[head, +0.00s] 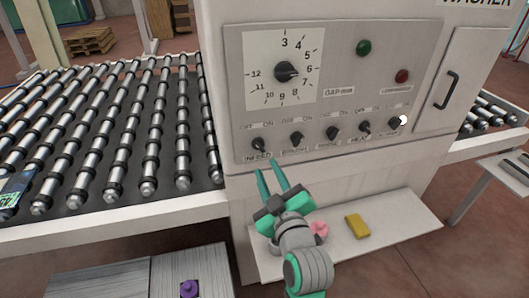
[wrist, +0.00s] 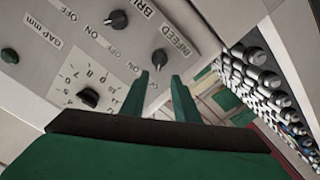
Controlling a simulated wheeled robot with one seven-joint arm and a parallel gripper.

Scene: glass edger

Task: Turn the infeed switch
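The infeed switch (head: 259,146) is the leftmost black knob in the lower row of the control panel (head: 330,110), with an INFEED label below it and OFF and ON marks above. In the wrist view the infeed switch (wrist: 160,56) stands beyond the fingertips, its pointer tilted. My gripper (head: 272,179) is just below and slightly right of the switch in the head view, with its green fingers apart and nothing between them. In the wrist view my gripper (wrist: 160,76) points toward the switch, and no contact shows.
Other knobs (head: 297,139) continue the row to the right. A large gap dial (head: 286,71) sits above. The roller conveyor (head: 120,140) lies left. A shelf (head: 385,235) below the panel holds a yellow block (head: 356,225) and a pink object (head: 319,231).

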